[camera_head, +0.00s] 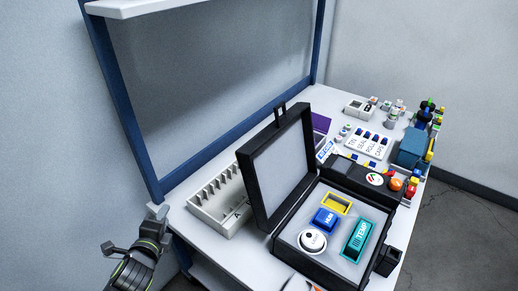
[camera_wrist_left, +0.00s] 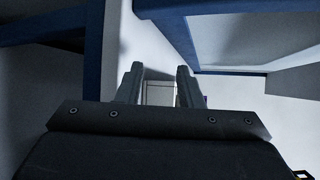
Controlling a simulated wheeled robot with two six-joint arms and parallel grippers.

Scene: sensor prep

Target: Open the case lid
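The black case (camera_head: 320,273) stands on the table with its lid (camera_head: 278,172) raised, open and tilted back at the left side. Its pale insert holds a round white sensor (camera_head: 312,241), a blue block (camera_head: 324,221), a yellow-framed piece (camera_head: 336,204) and a teal block (camera_head: 358,241) marked TEMP. My left gripper (camera_head: 157,212) is left of the table's edge, well apart from the case and lid.
A white slotted tray (camera_head: 222,222) stands left of the lid. A labelled white tray (camera_head: 368,143), a blue box (camera_head: 412,148) and several small coloured items crowd the back right. Blue posts (camera_head: 122,100) and a grey panel (camera_head: 205,85) rise behind the table.

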